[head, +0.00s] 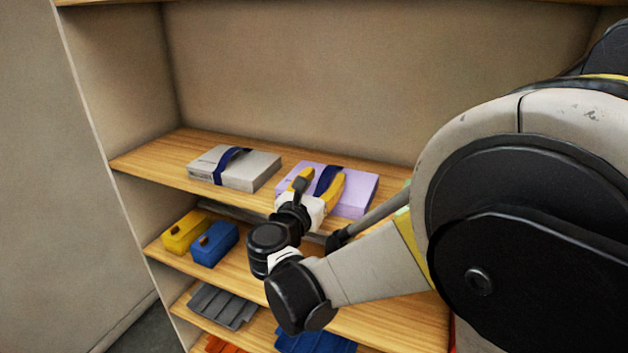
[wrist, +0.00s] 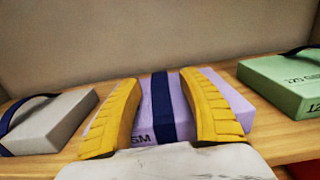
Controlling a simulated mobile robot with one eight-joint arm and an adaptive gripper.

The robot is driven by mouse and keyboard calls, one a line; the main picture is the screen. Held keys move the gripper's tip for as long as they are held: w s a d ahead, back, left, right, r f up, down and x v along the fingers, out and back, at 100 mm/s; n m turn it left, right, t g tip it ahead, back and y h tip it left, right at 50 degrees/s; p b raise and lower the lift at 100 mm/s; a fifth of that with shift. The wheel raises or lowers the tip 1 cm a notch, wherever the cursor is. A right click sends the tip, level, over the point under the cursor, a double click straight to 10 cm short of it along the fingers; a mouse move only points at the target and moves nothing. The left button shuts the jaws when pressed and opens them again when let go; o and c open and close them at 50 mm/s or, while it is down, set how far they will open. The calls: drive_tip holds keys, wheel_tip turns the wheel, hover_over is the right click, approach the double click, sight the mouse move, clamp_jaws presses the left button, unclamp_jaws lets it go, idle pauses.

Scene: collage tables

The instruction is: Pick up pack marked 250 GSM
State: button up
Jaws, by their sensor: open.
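A lilac pack (head: 359,193) with a dark blue strap lies on the upper wooden shelf. In the wrist view the lilac pack (wrist: 180,105) is straight ahead, with "SM" legible on its front edge and the rest of its marking hidden by a yellow finger. My gripper (head: 318,184) is open at the front of this pack. In the wrist view its two yellow fingers (wrist: 162,108) stand either side of the blue strap, in front of or over the pack; I cannot tell whether they touch it.
A grey pack (head: 250,172) with a blue strap lies to the left. A green pack (wrist: 283,86), its marking starting with 12, lies to the right. The lower shelf holds a yellow block (head: 184,232) and a blue block (head: 214,244). The shelf's back wall is bare.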

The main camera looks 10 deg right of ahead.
sight(328, 172)
drive_tip(key=x, duration=0.4)
drive_tip(key=shift+w, duration=0.15)
drive_tip(key=c, duration=0.3)
clamp_jaws()
